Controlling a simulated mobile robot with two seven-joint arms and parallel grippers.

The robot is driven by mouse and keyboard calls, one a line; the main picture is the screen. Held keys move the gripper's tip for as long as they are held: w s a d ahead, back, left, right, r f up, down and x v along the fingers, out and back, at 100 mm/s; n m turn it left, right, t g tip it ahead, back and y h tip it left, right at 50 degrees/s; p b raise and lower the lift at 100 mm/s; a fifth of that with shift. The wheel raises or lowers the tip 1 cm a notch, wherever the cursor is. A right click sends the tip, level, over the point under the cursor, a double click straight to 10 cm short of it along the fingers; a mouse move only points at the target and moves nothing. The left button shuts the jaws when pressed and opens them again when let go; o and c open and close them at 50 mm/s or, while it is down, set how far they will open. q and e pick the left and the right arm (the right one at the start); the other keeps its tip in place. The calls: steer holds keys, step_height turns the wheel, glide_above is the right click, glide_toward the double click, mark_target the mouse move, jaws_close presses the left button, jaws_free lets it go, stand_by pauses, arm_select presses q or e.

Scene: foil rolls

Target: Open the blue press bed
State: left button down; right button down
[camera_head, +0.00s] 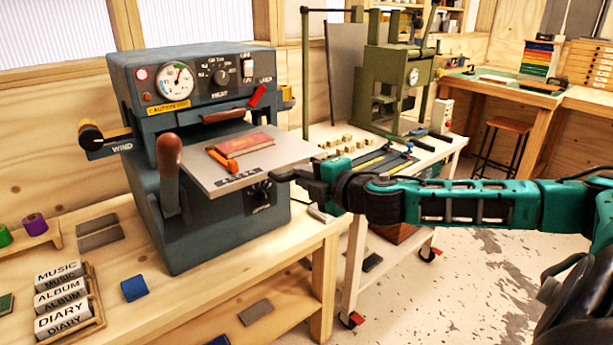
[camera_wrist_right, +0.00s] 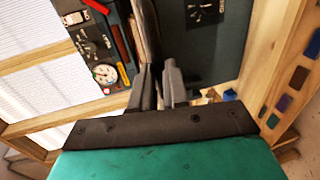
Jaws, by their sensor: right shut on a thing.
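The blue-grey press (camera_head: 190,85) stands on the wooden bench, with a gauge, dial and lever on it. Its bed (camera_head: 290,150) is a flat grey plate sticking out from the front, bearing a red book (camera_head: 245,144) and an orange-handled tool (camera_head: 219,158). My right gripper (camera_head: 280,177) is at the bed's front right edge, shut on it. In the right wrist view the gripper (camera_wrist_right: 155,68) has its fingers around the bed's edge (camera_wrist_right: 148,30), seen nearly edge-on. The exact grip spot is partly hidden. My left gripper is not in view.
A green press (camera_head: 390,85) stands on a white cart right of the bench, with small blocks before it. Open floor lies at the right.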

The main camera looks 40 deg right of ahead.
steer(key=c, duration=1.1)
jaws_free()
steer(key=shift+p+v, duration=1)
steer(key=shift+v, duration=5.45)
steer(key=shift+f, duration=0.1)
